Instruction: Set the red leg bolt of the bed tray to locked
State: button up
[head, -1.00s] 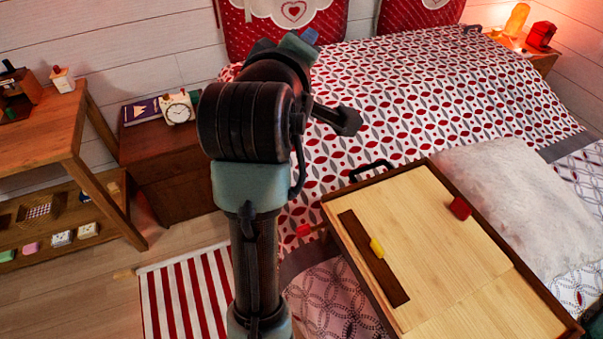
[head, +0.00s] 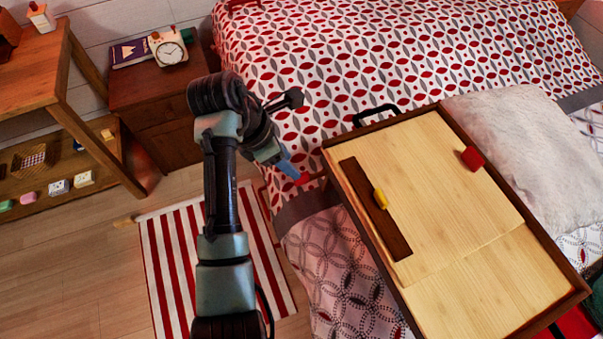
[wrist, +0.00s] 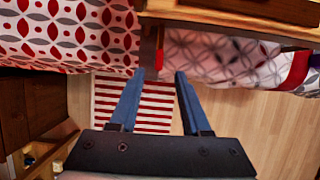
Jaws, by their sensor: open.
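The bed tray (head: 440,128) lies on the bed, with a pale wood top and a dark rim. A small red piece, which looks like the leg bolt (head: 303,179), sticks out at the tray's left side. My gripper (head: 290,171) is beside it, with its blue fingers open. In the wrist view the open fingertips (wrist: 160,73) straddle a red end (wrist: 159,60) below a brown bar under the tray edge. I cannot tell contact or the bolt's setting. A yellow knob (head: 380,199) sits in a dark strip and a red block (head: 472,158) is on the top.
A black handle (head: 376,112) stands at the tray's far edge. A white pillow (head: 520,140) lies to its right. A nightstand (head: 150,95) with a clock (head: 168,48) stands at left. A striped rug (head: 175,260) lies on open floor beside the bed.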

aim_at(302, 175)
jog(key=b+x, duration=0.1)
jog(key=x, duration=0.7)
jog(key=shift+w, duration=0.1)
grip_shut()
dwell(1.2)
